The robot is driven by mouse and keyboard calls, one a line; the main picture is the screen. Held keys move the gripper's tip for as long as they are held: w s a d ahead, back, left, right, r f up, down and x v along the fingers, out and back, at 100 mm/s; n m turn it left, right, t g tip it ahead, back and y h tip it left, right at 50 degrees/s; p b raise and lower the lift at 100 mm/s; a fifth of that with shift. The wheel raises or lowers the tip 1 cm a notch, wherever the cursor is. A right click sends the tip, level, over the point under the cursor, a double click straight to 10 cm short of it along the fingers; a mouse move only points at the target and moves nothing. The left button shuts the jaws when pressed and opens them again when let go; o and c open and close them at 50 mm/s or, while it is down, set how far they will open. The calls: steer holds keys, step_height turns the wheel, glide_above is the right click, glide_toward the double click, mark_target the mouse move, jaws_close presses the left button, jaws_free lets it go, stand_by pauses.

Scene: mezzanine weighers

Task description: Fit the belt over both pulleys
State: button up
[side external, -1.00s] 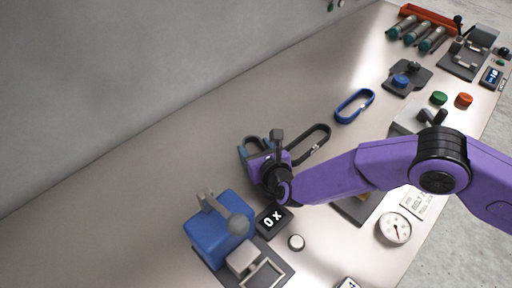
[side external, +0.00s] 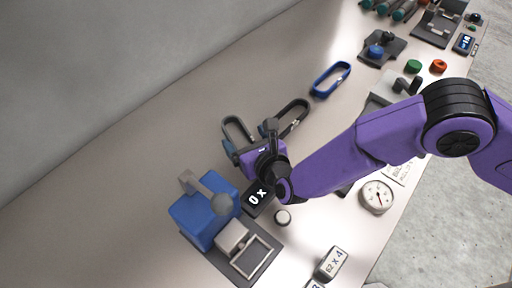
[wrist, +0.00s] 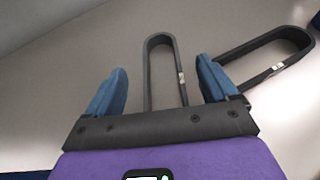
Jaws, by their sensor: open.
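A dark grey looped belt (side external: 229,124) lies on the bench beyond my gripper. In the wrist view this belt (wrist: 149,75) stands between my two blue fingers, with a small pale tag on its right side. My gripper (wrist: 163,85) is open, with clear gaps to the belt on both sides. In the side view my gripper (side external: 243,152) is low over the bench. A black belt (side external: 299,104) lies just right of it, and it also shows in the wrist view (wrist: 270,38). A blue belt (side external: 330,80) lies farther back. I cannot clearly identify the two pulleys.
A blue machine (side external: 204,210) with a lever stands left of my arm, near a 0 x display (side external: 258,196) and a white knob (side external: 282,217). A dial (side external: 376,197) and green (side external: 413,66) and red (side external: 438,66) buttons are to the right. The bench toward the wall is clear.

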steer(key=shift+v, duration=2.55)
steer(key=d+r+m+g+h, duration=0.1)
steer(key=d+r+m+h, duration=0.3)
steer(key=d, duration=0.5)
steer(key=d+r+m+g+h, duration=0.1)
steer(key=d+r+m+g, duration=0.15)
steer(key=d+m, duration=0.5)
steer(key=d+r+m+h, duration=0.3)
steer(key=d+r+m, duration=0.15)
steer(key=d, duration=0.65)
steer(key=s+d+r+m+g+y, duration=0.1)
steer(key=s+d+m+g, duration=0.3)
steer(key=s, duration=0.7)
steer(key=s+d+r+m+g+y, duration=0.1)
steer(key=s+d+m+g, duration=0.3)
steer(key=s+d+m, duration=0.4)
steer(key=s+d+y, duration=0.1)
steer(key=s+d, duration=0.2)
steer(key=d, duration=0.2)
steer(key=shift+d+r+g, duration=0.3)
steer(key=shift+r+g, duration=0.05)
steer(key=shift+w, duration=0.1)
